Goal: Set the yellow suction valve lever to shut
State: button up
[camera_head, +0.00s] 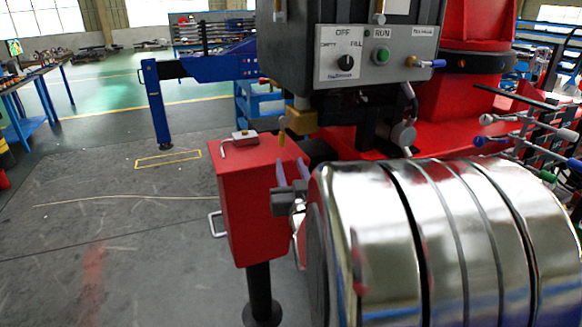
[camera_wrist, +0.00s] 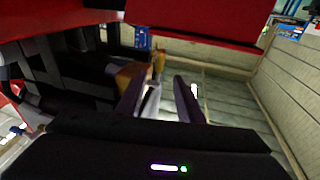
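The yellow suction valve lever (camera_head: 282,135) hangs roughly upright beside a brass-coloured valve body (camera_head: 301,121), under the grey control box. In the wrist view the lever (camera_wrist: 160,63) shows just beyond my fingertips, in line with the gap between them, with the brass body (camera_wrist: 126,74) to its left. My gripper (camera_head: 289,168) has two purple fingers pointing up, with their tips a little below the lever. The wrist view shows my gripper (camera_wrist: 157,82) with its fingers apart and nothing clearly held. Whether a finger touches the lever cannot be told.
The grey control box (camera_head: 378,55) with a black knob and green button overhangs the valve. A red box (camera_head: 245,200) on a black post stands close left of my gripper. A blue outrigger leg (camera_head: 157,105) stands farther left. Open floor lies at left.

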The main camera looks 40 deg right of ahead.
jog(key=shift+c, duration=0.2)
jog(key=shift+w+a, duration=0.1)
jog(key=shift+a, duration=0.1)
jog(key=c, duration=0.3)
jog(key=a+y, duration=0.1)
jog(key=a, duration=0.1)
jog(key=w+a+f+n+g+y, duration=0.1)
jog(key=a, duration=0.2)
jog(key=a+y, duration=0.1)
jog(key=a, duration=0.1)
jog(key=shift+w+a+f+g, duration=0.15)
jog(key=shift+w+f+g, duration=0.15)
jog(key=shift+f+g, duration=0.1)
grip_shut()
jog(key=s+a+f+n+g+y, duration=0.2)
jog(key=s+a+f+g+y, duration=0.1)
jog(key=a, duration=0.8)
jog(key=s+a+f+n+g+y, duration=0.3)
jog(key=s+a+g, duration=0.3)
jog(key=s+a, duration=0.7)
jog(key=s+y, duration=0.1)
jog(key=s, duration=0.2)
jog(key=shift+s+a+f+n, duration=0.2)
jog(key=shift+s+a+n, duration=0.1)
jog(key=shift+d, duration=0.1)
